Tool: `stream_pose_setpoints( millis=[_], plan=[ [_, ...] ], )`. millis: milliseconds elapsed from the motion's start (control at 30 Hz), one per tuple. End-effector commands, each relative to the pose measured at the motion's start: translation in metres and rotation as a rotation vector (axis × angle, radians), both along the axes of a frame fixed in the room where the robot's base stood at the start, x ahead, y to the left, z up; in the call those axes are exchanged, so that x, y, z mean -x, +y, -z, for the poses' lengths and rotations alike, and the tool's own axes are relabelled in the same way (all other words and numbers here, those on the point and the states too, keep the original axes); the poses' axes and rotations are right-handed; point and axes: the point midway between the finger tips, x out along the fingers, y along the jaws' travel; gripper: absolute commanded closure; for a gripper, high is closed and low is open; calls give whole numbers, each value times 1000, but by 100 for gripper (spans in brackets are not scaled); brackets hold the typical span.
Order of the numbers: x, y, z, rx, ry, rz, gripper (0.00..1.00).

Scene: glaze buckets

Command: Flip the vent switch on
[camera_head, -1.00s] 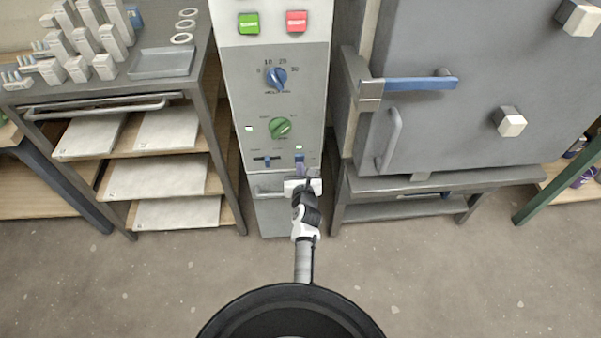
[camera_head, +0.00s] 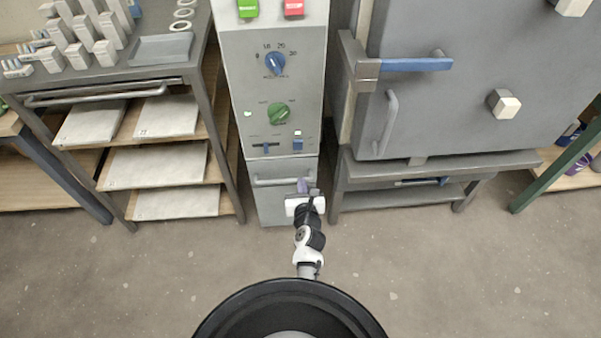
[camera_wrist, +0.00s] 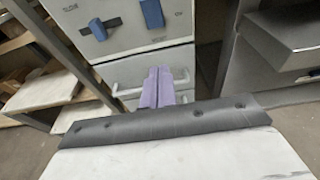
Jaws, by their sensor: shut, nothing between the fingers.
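The vent switch is likely the blue lever (camera_head: 298,144) at the lower right of the grey control panel (camera_head: 240,90). It also shows at the top of the wrist view (camera_wrist: 152,13), where its upper end leans toward a label that seems to read ON.
A blue slider (camera_head: 266,148) sits left of the switch, with a green knob (camera_head: 279,113) and blue knob (camera_head: 275,63) above. A drawer handle (camera_head: 275,181) is close by my gripper. A shelf rack (camera_head: 228,150) stands left, a kiln (camera_head: 440,110) right. The front floor is clear.

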Motion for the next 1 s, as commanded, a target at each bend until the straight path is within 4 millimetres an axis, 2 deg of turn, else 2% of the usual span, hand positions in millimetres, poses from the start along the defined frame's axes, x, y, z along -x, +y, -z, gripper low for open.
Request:
stream_pose_setpoints(
  millis=[100, 300, 867, 967, 1000],
  plan=[
    [17, 0, 4, -1, 1, 1, 100],
    [29, 0, 3, -1, -1, 1, 100],
    [29, 0, 3, 0, -1, 1, 100],
    [23, 6, -7, 34, -19, -18, 100],
    [18, 12, -16, 66, -37, -34, 100]
  ],
)
